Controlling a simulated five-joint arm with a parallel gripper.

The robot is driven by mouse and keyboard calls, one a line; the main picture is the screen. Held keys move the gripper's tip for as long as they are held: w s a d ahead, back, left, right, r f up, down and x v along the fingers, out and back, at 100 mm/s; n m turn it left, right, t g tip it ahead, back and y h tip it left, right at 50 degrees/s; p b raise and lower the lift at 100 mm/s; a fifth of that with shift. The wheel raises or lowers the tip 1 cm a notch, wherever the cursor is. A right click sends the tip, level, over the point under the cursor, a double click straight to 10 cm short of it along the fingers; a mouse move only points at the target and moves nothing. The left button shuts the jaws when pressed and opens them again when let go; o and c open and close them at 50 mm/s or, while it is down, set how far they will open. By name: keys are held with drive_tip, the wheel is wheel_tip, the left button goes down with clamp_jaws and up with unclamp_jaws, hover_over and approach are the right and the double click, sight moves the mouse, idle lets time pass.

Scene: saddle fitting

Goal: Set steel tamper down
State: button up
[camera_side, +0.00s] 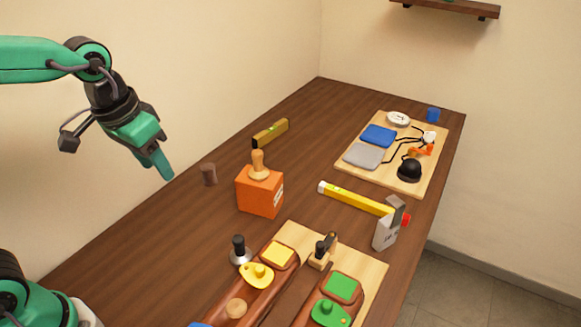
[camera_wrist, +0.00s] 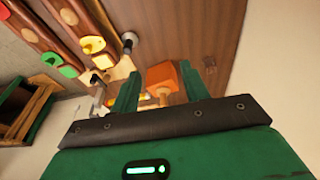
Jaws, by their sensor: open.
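The steel tamper (camera_side: 240,250), with a black handle and a shiny round base, stands upright on the dark wooden table, just left of the board with the brown curved pieces. It also shows in the wrist view (camera_wrist: 129,41), toward the upper middle beyond my left finger. My gripper (camera_side: 164,172) is open and empty. It hangs in the air at the left of the side view, up and to the left of the tamper and well apart from it. In the wrist view both green fingers (camera_wrist: 159,74) are spread.
An orange box (camera_side: 259,191) with a wooden-handled stamp (camera_side: 258,166) on top stands behind the tamper. A small brown cylinder (camera_side: 209,174) stands left of it. The rear board (camera_side: 345,165) carries several items. Bare table lies left of the tamper.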

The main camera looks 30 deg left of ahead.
drive_tip(key=s+a+t, duration=0.2)
drive_tip(key=s+a, duration=0.2)
drive_tip(key=s, duration=0.2)
drive_tip(key=shift+s+a+r+n+t, duration=0.15)
drive_tip(key=shift+s+a+n+t, duration=0.15)
drive_tip(key=shift+s+a+t, duration=0.1)
drive_tip(key=shift+c, duration=1.1)
drive_tip(key=shift+w+d, duration=0.1)
